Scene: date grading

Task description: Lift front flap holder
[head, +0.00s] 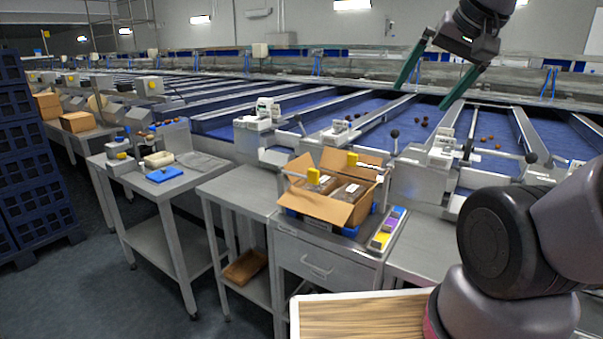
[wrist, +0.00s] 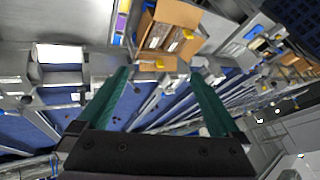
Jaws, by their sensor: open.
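An open cardboard box (head: 352,214) stands on a grey work table, with packs visible inside. A yellow flap holder (head: 313,176) sits on its left flap edge, and another yellow flap holder (head: 352,159) sits at the back flap. In the wrist view the box (wrist: 145,30) is at the top, with a small yellow holder (wrist: 160,64) at its lower flap. I cannot tell which holder is the front one. My gripper (head: 419,98) is open and empty, high above the conveyors and up and right of the box. Its green fingers (wrist: 160,72) are spread apart in the wrist view.
A colour-marked strip (head: 388,229) lies right of the box. A side table (head: 178,182) on the left holds a blue item and small tools. Blue conveyor lanes (head: 350,108) with dates run behind. Stacked blue crates (head: 28,150) stand at far left.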

